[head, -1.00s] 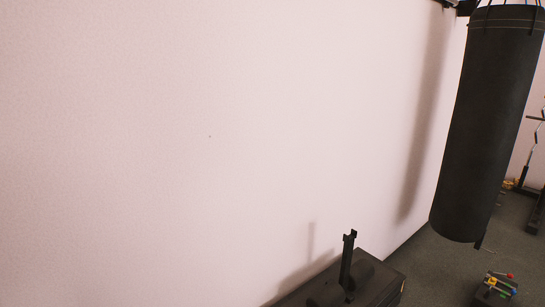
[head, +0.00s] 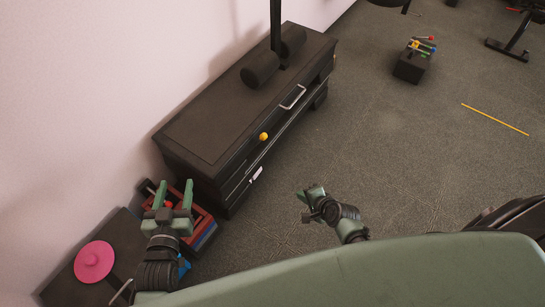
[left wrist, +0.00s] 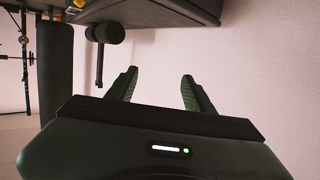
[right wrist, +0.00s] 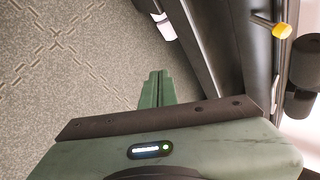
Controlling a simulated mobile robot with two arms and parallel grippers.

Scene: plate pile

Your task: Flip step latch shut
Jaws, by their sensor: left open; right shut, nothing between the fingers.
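A dark step-like cabinet (head: 205,125) stands along the wall. A yellow knob (head: 263,136) sticks out of its front on a short rod. It also shows in the right wrist view (right wrist: 282,30). I cannot tell whether this is the step latch or how it is set. A metal bar handle (head: 293,97) and a small white part (head: 256,174) are on the same front. My right gripper (head: 304,197) is shut and empty, in front of the cabinet and apart from it. My left gripper (head: 174,197) is open and empty, above a red rack near the cabinet's near end.
A red and blue rack (head: 206,222) and a dark box with a pink disc (head: 94,262) stand at the lower left. Black rollers (head: 260,69) sit on the cabinet. A block with coloured levers (head: 411,66) is on the floor. Open floor (head: 370,135) lies right of the cabinet.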

